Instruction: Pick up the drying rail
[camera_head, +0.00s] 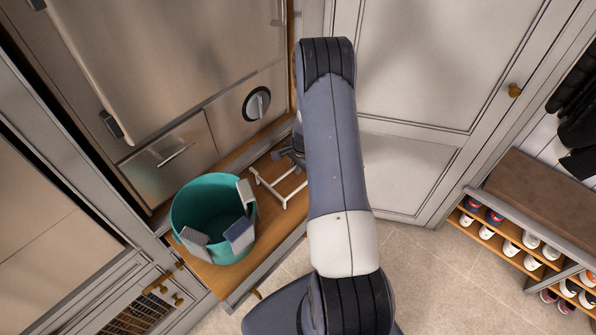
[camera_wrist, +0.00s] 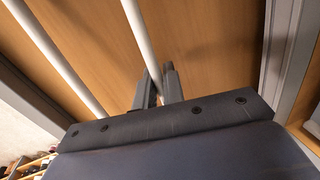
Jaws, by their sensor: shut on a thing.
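The drying rail (camera_head: 278,190) is a thin white frame with parallel bars, low over the wooden shelf beside the teal bucket. My gripper (camera_head: 292,153) is at its far end, partly hidden behind my arm. In the wrist view my gripper (camera_wrist: 159,84) is shut on one white bar of the drying rail (camera_wrist: 142,42). A second white bar (camera_wrist: 55,58) runs to the left of the fingers. I cannot tell whether the rail touches the wood.
The teal bucket (camera_head: 190,205), with grey and white cloth-like pieces over its rim, stands on the wooden shelf (camera_head: 262,222) left of the rail. A metal appliance (camera_head: 175,60) rises behind. A shoe bench (camera_head: 535,190) stands right, with open tiled floor (camera_head: 450,265) before it.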

